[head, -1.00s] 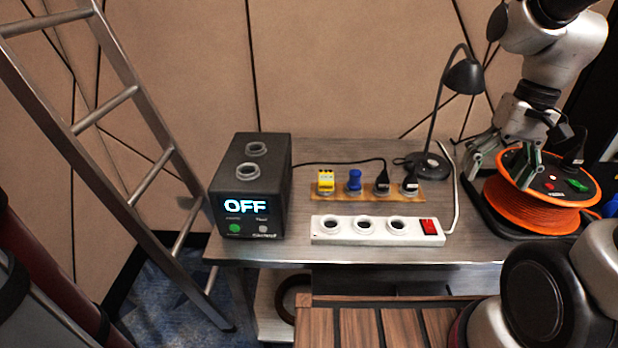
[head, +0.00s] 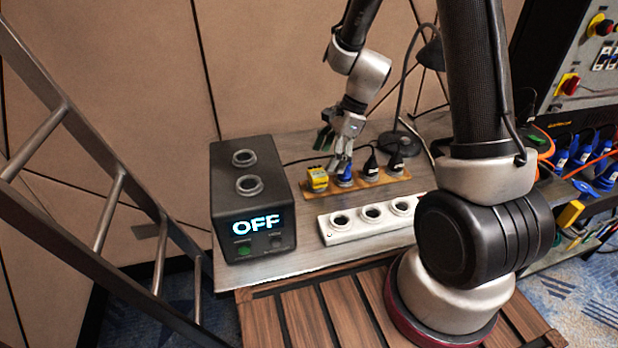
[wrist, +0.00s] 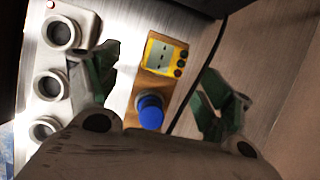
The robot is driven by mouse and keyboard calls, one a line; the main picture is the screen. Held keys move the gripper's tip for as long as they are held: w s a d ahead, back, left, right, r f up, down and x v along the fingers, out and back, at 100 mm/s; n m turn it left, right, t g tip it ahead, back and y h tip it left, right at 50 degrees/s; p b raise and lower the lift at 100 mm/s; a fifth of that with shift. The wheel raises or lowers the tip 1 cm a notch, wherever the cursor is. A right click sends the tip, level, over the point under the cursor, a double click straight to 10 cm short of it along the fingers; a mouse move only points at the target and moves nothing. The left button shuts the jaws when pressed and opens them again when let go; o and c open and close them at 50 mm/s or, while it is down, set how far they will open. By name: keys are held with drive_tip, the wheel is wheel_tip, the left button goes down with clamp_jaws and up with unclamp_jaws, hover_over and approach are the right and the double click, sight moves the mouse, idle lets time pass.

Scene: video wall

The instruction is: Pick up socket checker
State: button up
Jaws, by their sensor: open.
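The socket checker looks to be the small yellow block (head: 317,179) at the left end of a wooden strip (head: 397,187) on the table. In the wrist view the yellow block (wrist: 165,57) shows its dark markings and lies between the lines of the two fingers. My gripper (head: 336,155) is above the strip, close to the yellow block and a blue plug (head: 346,180). In the wrist view my gripper (wrist: 158,75) is open with its green-padded fingers apart and nothing held. The blue plug (wrist: 150,110) is nearer the palm there.
A white power strip (head: 345,235) lies in front of the wooden strip. A black box (head: 228,190) reading OFF stands to the left. Two black plugs (head: 383,165) and a desk lamp (head: 410,100) are on the right. A metal ladder (head: 90,140) leans at far left.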

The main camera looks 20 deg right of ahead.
sight(319, 172)
drive_tip(key=shift+a+f+m, duration=0.2)
drive_tip(key=shift+f+m, duration=0.1)
drive_tip(key=shift+f, duration=0.1)
drive_tip(key=x, duration=0.7)
drive_tip(key=shift+w, duration=0.4)
drive_tip(key=c, duration=1.2)
